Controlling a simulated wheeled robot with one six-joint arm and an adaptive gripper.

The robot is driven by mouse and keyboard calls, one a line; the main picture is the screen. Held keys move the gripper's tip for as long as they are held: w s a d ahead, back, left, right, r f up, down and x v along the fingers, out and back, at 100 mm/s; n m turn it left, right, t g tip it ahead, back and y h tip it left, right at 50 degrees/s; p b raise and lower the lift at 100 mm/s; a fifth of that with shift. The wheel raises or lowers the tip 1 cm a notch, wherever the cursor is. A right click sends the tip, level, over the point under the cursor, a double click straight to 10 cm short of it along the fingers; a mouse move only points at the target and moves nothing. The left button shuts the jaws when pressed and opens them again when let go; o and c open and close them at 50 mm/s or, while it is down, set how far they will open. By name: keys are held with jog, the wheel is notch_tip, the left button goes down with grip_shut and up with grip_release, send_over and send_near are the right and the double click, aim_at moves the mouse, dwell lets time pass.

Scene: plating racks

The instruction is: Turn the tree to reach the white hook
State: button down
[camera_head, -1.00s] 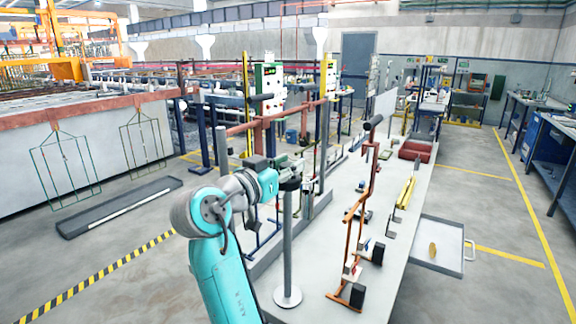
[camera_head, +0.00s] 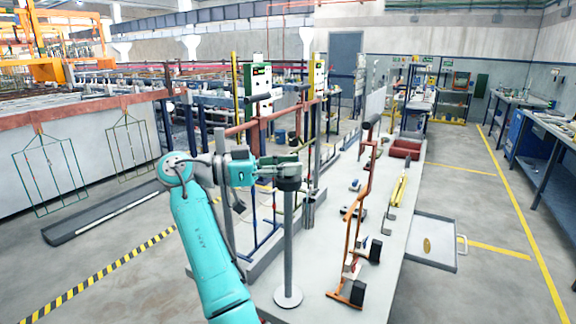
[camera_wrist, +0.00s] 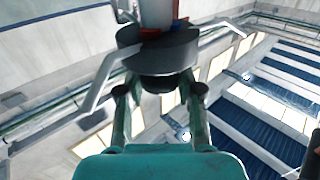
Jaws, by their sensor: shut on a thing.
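The tree is a grey upright post (camera_head: 288,245) on a round pale base, with a dark hub (camera_head: 289,184) at its top. My gripper (camera_head: 286,166) is at the top of the tree in the head view. In the wrist view my gripper (camera_wrist: 159,88) has its two fingers on either side of a dark knob under the dark round hub (camera_wrist: 158,52), shut on the tree. A pale bent hook (camera_wrist: 101,82) reaches out to the left of the hub, and a thinner pale arm (camera_wrist: 232,29) to the right. I cannot tell which is the white hook.
An orange-brown rack (camera_head: 362,215) with dark blocks stands right of the tree on the long grey table (camera_head: 325,275). A grey tray (camera_head: 422,228) sits at the table's right side. Blue and red frames stand behind my arm. Floor is open at the right.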

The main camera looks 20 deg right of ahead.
jog(key=shift+m+g, duration=0.4)
jog(key=shift+g, duration=0.2)
jog(key=c, duration=0.8)
grip_release()
notch_tip(320, 180, up, 10)
jog(key=shift+f, duration=0.1)
